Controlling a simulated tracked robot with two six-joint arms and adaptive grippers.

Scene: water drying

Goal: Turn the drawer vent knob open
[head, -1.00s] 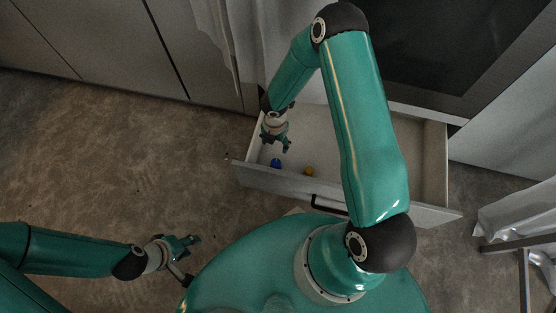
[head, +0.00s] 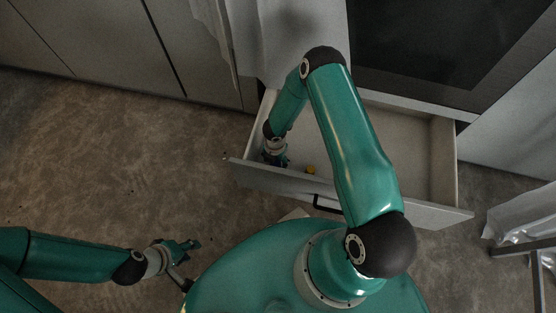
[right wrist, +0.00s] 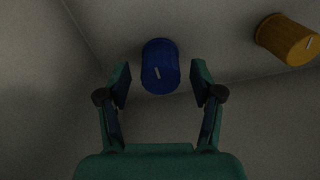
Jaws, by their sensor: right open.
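A blue knob (right wrist: 159,66) with a pale pointer line is on the inside of the open drawer (head: 406,207), near the left end of its front panel. A yellow knob (right wrist: 287,40) is to its right in the right wrist view and also shows in the head view (head: 311,170). My right gripper (right wrist: 160,84) is open, its two fingers on either side of the blue knob, with gaps visible. In the head view my right gripper (head: 275,160) hides the blue knob. My left gripper (head: 191,245) is empty over the floor; its finger opening is unclear.
The drawer stands pulled out below a dark oven-like panel (head: 420,45). Its right part is empty. Cabinet fronts (head: 90,45) line the back left. A metal frame with pale sheeting (head: 520,225) stands at the right. The floor at left is clear.

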